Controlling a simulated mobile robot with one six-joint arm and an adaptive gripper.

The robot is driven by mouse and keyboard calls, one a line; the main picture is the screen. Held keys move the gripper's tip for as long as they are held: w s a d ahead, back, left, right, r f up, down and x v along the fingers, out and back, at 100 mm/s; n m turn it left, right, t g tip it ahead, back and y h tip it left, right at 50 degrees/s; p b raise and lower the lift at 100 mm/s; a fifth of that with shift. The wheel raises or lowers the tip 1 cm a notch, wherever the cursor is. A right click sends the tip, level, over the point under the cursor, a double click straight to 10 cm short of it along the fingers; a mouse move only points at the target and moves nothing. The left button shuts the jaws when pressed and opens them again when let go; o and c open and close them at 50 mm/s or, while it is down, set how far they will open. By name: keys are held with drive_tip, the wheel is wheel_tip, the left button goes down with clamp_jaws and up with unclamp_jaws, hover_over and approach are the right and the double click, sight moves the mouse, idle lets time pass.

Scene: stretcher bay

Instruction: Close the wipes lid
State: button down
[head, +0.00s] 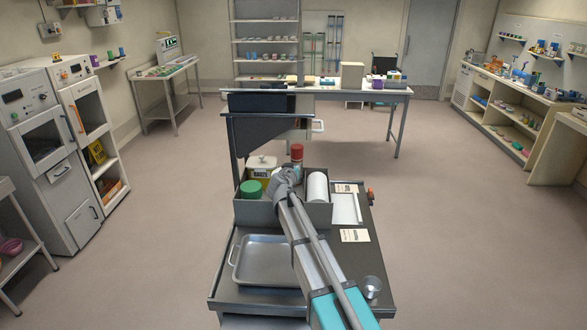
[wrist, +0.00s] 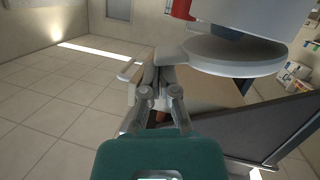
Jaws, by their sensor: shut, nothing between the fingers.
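A white cylinder (head: 317,187), which looks like the wipes tub, stands in the grey tray on the cart, right of my gripper in the head view. My gripper (head: 287,173) is over the tray. The wrist view appears upside down. There a pale grey round lid (wrist: 235,58) lies beside the white tub body (wrist: 255,12), with a gap visible between them. A narrow tab of the lid reaches towards my gripper (wrist: 157,74). The fingers are shut and empty, close to this tab; I cannot tell whether they touch it.
A metal tray (head: 262,282) and a clear cup (head: 371,286) are nearer on the cart. A dark upright panel (head: 262,142) stands behind.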

drive_tip(key=shift+s+d+f+m+b, duration=0.1)
drive_tip(key=shift+d+f+m+b, duration=0.2)
drive_tip(key=shift+f+b, duration=0.25)
drive_tip(key=shift+d+f+m+b, duration=0.15)
drive_tip(key=shift+f+m+b, duration=0.2)
drive_tip(key=shift+f, duration=0.35)
drive_tip(key=shift+r, duration=0.15)
drive_tip(key=s+a+r+p, duration=0.2)
drive_tip(key=s+r+p, duration=0.4)
drive_tip(key=s, duration=0.3)
drive_tip(key=shift+s+a, duration=0.15)
drive_tip(key=shift+s, duration=0.1)
idle(0.5)
